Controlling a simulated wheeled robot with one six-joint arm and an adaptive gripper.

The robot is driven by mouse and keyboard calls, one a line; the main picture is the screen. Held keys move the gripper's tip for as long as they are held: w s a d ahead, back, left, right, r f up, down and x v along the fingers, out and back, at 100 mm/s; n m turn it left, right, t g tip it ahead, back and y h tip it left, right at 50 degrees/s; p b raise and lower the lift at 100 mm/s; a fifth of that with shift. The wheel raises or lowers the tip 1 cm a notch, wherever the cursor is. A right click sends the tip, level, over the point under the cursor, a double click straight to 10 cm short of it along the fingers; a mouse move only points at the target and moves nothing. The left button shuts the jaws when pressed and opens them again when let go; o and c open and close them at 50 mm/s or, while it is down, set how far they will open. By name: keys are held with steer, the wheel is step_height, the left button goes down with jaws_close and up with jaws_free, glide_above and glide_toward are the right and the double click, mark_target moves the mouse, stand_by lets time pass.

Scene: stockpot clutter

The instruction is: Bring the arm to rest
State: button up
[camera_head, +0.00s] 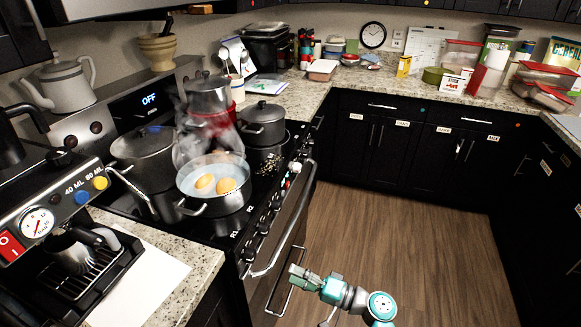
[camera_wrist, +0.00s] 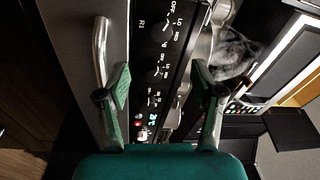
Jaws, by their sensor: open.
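My gripper (camera_head: 304,277) is in front of the stove, low over the floor side, near the oven front and its handles. In the wrist view my gripper (camera_wrist: 160,95) shows two green fingers spread apart with nothing between them. Beyond the fingers are the stove's control panel (camera_wrist: 157,60) with its knobs and a curved metal handle (camera_wrist: 100,50). My arm comes up from the bottom of the head view and appears clear of the stove; exact distance to the handle cannot be told.
An open steaming pot (camera_head: 214,203) with yellowish round items stands on the stove's front, among lidded pots (camera_head: 262,122). A coffee machine (camera_head: 60,225) stands at left. Counters (camera_head: 400,88) hold clutter at the back. The wooden floor (camera_head: 400,220) is clear.

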steer(key=s+d+f+m+t+h, duration=0.25)
steer(key=s+f+h, duration=0.45)
steer(key=s+f, duration=0.6)
steer(key=s+d+f+h, duration=0.2)
steer(key=s+d+h, duration=0.1)
steer(key=s, duration=0.3)
steer(key=s+d+f+h, duration=0.2)
steer(key=s+d+h, duration=0.1)
steer(key=s, duration=0.4)
steer(key=s+d+r+n+t+h, duration=0.1)
steer(key=s+d+r+h, duration=0.1)
steer(key=s+d+r, duration=0.3)
steer(key=s+d+r+t+h, duration=0.1)
steer(key=s+r, duration=0.2)
steer(key=s, duration=0.3)
steer(key=s+r+n+t, duration=0.1)
steer(key=s+r+n, duration=0.1)
steer(key=s+r, duration=0.2)
steer(key=s+d+r+n+t+h, duration=0.1)
steer(key=s+r+n, duration=0.1)
steer(key=r, duration=0.8)
steer(key=shift+v, duration=0.9)
